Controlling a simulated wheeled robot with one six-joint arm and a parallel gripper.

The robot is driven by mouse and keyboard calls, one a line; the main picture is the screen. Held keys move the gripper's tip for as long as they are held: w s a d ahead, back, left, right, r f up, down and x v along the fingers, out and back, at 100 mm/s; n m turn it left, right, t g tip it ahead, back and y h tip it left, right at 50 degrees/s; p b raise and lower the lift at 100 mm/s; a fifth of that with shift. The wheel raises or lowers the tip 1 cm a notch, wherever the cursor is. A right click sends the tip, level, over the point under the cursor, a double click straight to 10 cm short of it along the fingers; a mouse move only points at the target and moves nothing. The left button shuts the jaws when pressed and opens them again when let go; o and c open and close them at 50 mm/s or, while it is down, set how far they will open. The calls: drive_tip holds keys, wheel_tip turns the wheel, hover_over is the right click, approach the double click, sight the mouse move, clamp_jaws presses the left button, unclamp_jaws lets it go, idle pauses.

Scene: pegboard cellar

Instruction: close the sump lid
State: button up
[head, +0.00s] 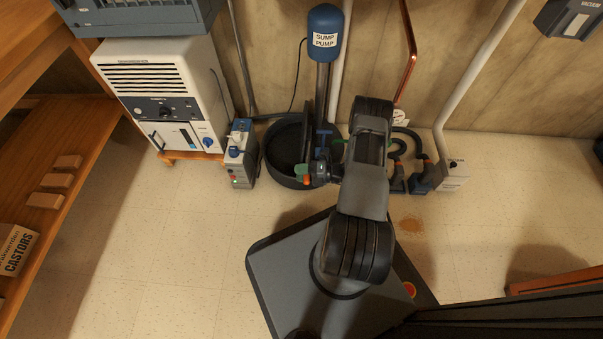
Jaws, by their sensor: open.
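The sump basin (273,164) is a round black pit with a raised rim, on the floor left of my arm in the head view. A dark panel, apparently the sump lid (306,128), stands nearly upright at the right part of the basin, seen almost edge-on. The basin's opening shows on its left side, so the lid is not lying over it. My gripper (307,176) appears beside my arm, over the basin's front right rim, open. My arm hides part of it, and I cannot tell whether it touches the lid.
The blue-topped sump pump (325,35) and its pipe stand behind the basin. A grey power unit (240,155) and a white dehumidifier (160,95) stand left. Black hoses (402,150) and a white box (455,175) stand right. Floor at front left (180,250) is clear.

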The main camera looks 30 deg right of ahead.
clamp_jaws()
idle(0.3)
drive_tip(key=shift+a+r, duration=0.1)
